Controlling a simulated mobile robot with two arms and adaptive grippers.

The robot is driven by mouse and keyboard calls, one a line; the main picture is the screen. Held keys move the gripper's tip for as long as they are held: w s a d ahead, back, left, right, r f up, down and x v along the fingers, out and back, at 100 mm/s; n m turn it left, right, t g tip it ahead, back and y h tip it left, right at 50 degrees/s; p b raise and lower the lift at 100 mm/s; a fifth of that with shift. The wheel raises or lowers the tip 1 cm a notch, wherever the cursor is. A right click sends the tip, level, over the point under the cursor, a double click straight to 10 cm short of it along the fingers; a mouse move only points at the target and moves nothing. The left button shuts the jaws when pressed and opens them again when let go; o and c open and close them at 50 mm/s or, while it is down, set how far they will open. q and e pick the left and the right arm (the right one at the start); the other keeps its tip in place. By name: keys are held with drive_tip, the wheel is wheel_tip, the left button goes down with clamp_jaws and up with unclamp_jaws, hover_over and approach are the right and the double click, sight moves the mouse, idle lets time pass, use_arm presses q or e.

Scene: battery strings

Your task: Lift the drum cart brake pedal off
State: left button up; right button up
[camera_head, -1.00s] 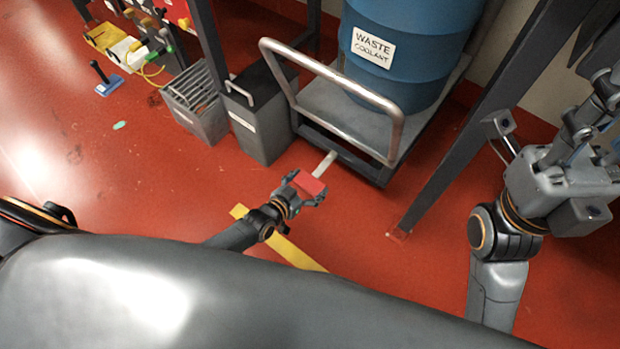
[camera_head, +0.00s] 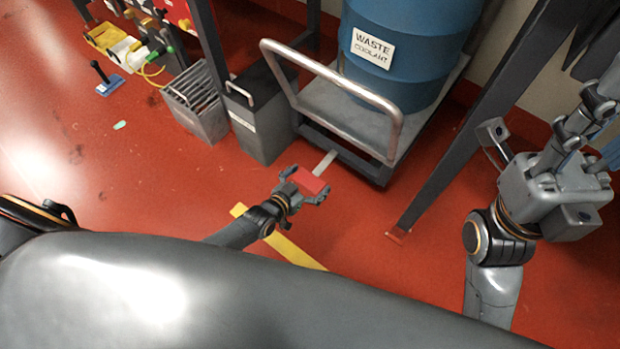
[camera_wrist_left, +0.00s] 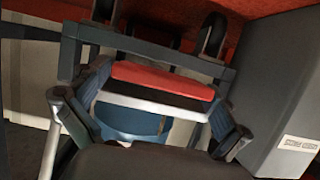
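The brake pedal (camera_head: 309,181) is a flat red pad on a pale lever (camera_head: 325,163) that reaches down from the near edge of the drum cart (camera_head: 340,110). My left gripper (camera_head: 306,184) is open low at the pedal, one finger on each side of it. In the left wrist view the red pad (camera_wrist_left: 165,80) lies between the open fingers (camera_wrist_left: 158,88), close to both fingertips; I cannot tell whether they touch it. My right gripper (camera_head: 540,125) is raised at the right, away from the cart; its finger opening is unclear.
A blue waste coolant drum (camera_head: 405,50) stands on the cart, behind its tubular handle (camera_head: 335,75). A dark grey bin (camera_head: 262,115) stands close left of the pedal, beside a slatted bin (camera_head: 195,105). A slanted dark post (camera_head: 465,140) rises at right.

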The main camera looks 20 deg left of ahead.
use_arm(q)
drive_tip(key=shift+s+f, duration=0.1)
drive_tip(key=shift+s+a, duration=0.1)
drive_tip(key=shift+s, duration=0.1)
drive_tip(key=shift+s+a, duration=0.1)
drive_tip(key=shift+s, duration=0.2)
drive_tip(key=v, duration=1.1)
drive_tip(key=shift+r, duration=0.3)
drive_tip(key=shift+w, duration=0.15)
